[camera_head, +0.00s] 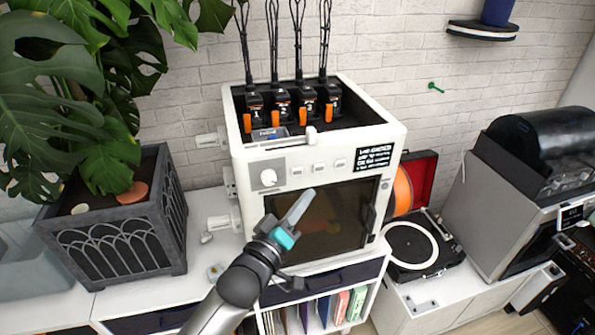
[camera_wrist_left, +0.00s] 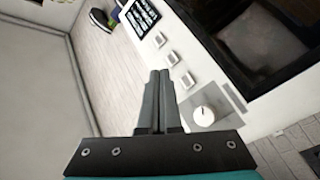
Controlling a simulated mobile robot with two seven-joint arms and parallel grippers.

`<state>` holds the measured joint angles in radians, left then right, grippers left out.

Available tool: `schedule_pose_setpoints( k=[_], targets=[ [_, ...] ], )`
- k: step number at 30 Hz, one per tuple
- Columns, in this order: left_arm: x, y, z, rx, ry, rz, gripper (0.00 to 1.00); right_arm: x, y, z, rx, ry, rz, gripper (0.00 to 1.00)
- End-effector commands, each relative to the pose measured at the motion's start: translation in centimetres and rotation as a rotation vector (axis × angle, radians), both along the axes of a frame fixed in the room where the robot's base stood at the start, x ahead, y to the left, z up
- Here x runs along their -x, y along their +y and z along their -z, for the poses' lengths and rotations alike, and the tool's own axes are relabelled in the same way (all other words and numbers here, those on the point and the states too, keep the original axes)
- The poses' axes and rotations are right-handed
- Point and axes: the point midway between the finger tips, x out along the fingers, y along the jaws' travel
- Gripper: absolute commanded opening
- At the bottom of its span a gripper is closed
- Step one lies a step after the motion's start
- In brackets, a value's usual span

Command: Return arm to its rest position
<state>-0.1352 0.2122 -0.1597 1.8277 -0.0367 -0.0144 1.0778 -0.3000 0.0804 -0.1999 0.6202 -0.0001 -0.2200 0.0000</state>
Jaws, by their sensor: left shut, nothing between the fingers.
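My left arm comes in from the bottom of the head view. Its gripper (camera_head: 301,203) is shut and empty, pointing up and to the right in front of the white machine's dark window (camera_head: 335,225). In the left wrist view the two fingers (camera_wrist_left: 159,78) lie together with nothing between them. The white machine (camera_head: 240,165) has a round knob (camera_head: 268,177) and several square buttons on its front panel. The knob also shows right of the fingers in the left wrist view (camera_wrist_left: 204,115). My right gripper is in neither view.
A large plant in a grey planter (camera_head: 160,255) stands at the left. An open record player (camera_head: 412,247) stands right of the machine, with a grey and black machine (camera_head: 490,215) farther right. A shelf with several upright sleeves (camera_head: 325,308) is below the white machine.

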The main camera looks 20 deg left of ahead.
Motion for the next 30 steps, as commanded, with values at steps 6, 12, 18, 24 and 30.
schedule_pose_setpoints(
  k=[6,12,18,24,30],
  targets=[
    [0.0,0.0,0.0,0.000,0.000,0.000,0.00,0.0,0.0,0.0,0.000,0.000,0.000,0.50],
    [0.0,0.0,0.0,-0.001,0.000,0.000,0.00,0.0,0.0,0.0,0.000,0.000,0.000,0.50],
    [0.0,0.2,2.3,-0.026,0.032,-0.007,0.00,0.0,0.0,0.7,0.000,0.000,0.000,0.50],
    [1.4,1.0,14.7,-0.175,0.213,-0.028,0.00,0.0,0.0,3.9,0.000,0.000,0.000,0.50],
    [5.9,1.9,29.7,-0.376,0.449,-0.006,0.00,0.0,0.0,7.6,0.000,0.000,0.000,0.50]
  ],
)
